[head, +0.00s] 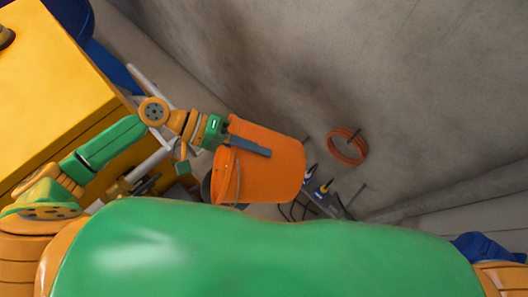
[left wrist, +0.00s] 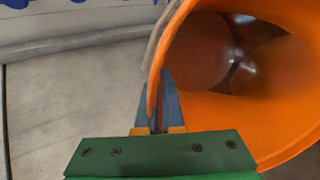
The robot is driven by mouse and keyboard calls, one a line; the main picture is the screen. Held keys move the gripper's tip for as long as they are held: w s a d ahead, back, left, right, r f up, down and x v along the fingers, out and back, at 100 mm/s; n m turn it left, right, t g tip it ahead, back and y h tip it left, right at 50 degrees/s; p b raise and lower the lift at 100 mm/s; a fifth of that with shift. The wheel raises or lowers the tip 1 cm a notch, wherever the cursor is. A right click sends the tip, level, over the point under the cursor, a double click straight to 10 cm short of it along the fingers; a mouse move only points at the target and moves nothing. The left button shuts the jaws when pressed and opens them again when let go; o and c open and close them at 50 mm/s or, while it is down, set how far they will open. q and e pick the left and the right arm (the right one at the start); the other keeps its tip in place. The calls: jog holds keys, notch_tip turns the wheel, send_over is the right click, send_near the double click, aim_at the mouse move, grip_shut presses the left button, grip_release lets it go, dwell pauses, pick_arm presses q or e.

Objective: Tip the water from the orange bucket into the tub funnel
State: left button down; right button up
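The orange bucket (head: 275,170) hangs in the middle of the head view, clear of my green body front, and looks tilted. Its wire handle shows at its left side. My left gripper (head: 250,147) is at the bucket's upper left. In the left wrist view, the left gripper (left wrist: 158,105) has its fingers on either side of the bucket's wall at the rim, and the bucket's inside (left wrist: 265,100) is open to view. A bright glint shows in there, but I cannot tell whether it is water. I cannot make out the tub funnel. My right gripper is not in view.
A yellow cabinet (head: 55,85) stands at the upper left, with white pipes (head: 145,160) beside it. An orange hose coil (head: 346,146) hangs on the grey wall (head: 400,70). Blue-marked fittings with cables (head: 322,188) sit right of the bucket. A blue object (head: 485,247) is at the lower right.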

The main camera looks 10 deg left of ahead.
pick_arm(q)
jog(key=shift+a+r+h+b, duration=0.25)
jog(key=shift+a+h+b, duration=0.2)
jog(key=shift+a, duration=0.1)
jog(key=shift+s+a+r, duration=0.1)
jog(key=shift+r, duration=0.25)
jog(key=shift+a+f+b, duration=0.15)
jog(key=shift+b, duration=0.2)
jog(key=shift+a+h+b, duration=0.65)
jog(key=shift+b, duration=0.3)
jog(key=shift+s+a+r+h+b, duration=0.1)
jog(key=shift+a+r+h+b, duration=0.6)
jog(key=shift+a, duration=0.25)
jog(key=shift+a+r, duration=0.1)
jog(key=shift+r, duration=0.25)
